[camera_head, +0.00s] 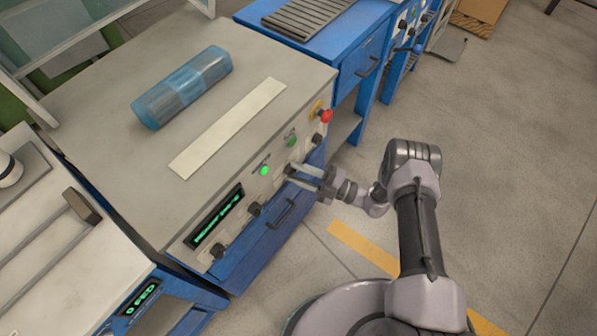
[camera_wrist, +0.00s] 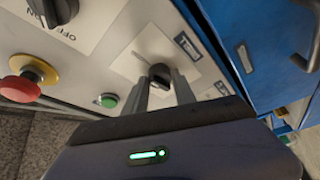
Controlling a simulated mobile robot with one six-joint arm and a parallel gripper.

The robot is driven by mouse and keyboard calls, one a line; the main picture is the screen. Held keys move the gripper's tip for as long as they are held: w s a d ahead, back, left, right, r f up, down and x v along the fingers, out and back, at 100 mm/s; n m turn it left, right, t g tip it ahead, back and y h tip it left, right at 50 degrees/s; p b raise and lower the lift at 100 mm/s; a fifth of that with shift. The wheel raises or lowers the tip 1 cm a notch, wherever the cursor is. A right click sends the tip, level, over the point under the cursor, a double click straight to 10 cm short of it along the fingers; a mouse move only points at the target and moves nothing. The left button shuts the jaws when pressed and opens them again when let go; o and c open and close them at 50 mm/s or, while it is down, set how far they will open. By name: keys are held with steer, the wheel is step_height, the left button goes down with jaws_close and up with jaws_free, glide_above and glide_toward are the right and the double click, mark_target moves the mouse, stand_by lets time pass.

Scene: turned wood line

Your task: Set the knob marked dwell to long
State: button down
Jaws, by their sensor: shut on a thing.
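My gripper (camera_head: 296,175) reaches to the front panel of the machine with the grey top (camera_head: 110,95). In the wrist view my gripper (camera_wrist: 161,82) has its two fingers on either side of a small black knob (camera_wrist: 160,70) and is shut on it. The knob sits on a pale plate with small dark-framed labels (camera_wrist: 187,46) that I cannot read, so I cannot tell whether it is the dwell knob or where its pointer stands. In the head view the fingers mostly hide this knob. Other black knobs (camera_head: 255,208) (camera_head: 218,250) sit lower left along the panel.
A red stop button (camera_head: 326,115) on yellow, a green button (camera_wrist: 108,100) and an on/off knob (camera_wrist: 52,10) lie near the held knob. A green lamp (camera_head: 264,170) and a green display (camera_head: 215,216) are lit. A blue cylinder (camera_head: 182,87) lies on top. Floor at right is clear.

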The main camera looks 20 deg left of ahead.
steer(key=shift+m, duration=0.7)
steer(key=shift+m+t+y, duration=0.3)
steer(key=shift+t, duration=0.1)
steer(key=c, duration=1)
jaws_free()
steer(key=shift+d+f, duration=0.1)
steer(key=p+v, duration=0.1)
steer(key=v, duration=1.6)
steer(key=shift+d, duration=0.15)
